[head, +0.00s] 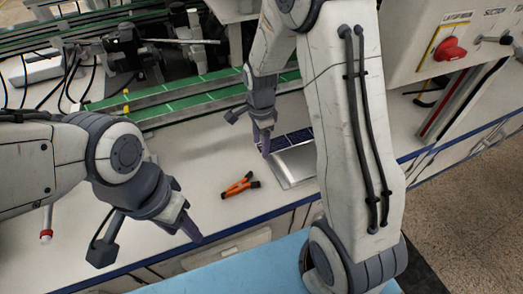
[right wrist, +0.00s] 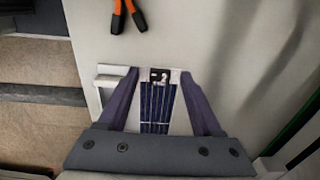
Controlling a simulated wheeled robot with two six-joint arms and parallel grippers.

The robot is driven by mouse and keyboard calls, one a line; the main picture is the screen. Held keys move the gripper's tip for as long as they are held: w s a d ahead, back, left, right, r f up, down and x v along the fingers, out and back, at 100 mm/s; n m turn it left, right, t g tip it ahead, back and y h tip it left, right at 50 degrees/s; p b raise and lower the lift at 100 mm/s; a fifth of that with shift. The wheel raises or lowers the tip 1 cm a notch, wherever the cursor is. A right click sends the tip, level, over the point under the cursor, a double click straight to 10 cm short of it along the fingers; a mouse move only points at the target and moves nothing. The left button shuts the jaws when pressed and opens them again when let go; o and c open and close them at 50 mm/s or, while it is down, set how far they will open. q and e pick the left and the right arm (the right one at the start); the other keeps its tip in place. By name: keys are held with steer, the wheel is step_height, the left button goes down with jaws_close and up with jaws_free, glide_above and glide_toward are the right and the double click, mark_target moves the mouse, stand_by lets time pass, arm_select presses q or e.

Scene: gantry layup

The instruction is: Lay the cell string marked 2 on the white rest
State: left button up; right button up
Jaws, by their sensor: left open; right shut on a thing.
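The cell string marked 2 (right wrist: 158,105) is dark blue with a black-and-white "2" label at its end. In the right wrist view it lies between the two fingers of my right gripper (right wrist: 160,95), which is shut on it. In the head view my right gripper (head: 264,146) is beside the blue cells (head: 294,138), at the far edge of a pale plate (head: 297,166), which may be the white rest. A white edge also shows left of the string in the right wrist view (right wrist: 112,83). Whether the string touches it is unclear. My left gripper (head: 188,222) is open and empty.
Orange-handled pliers (head: 240,184) lie on the white bench (head: 215,165) between my grippers. Green rails (head: 190,94) run behind. A control box with a red knob (head: 449,50) stands at the right. My right arm hides part of the bench.

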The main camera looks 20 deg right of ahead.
steer(key=shift+f+b, duration=0.35)
steer(key=shift+f, duration=1.35)
steer(key=shift+f, duration=0.35)
steer(key=o, duration=1.4)
steer(key=shift+c, duration=0.2)
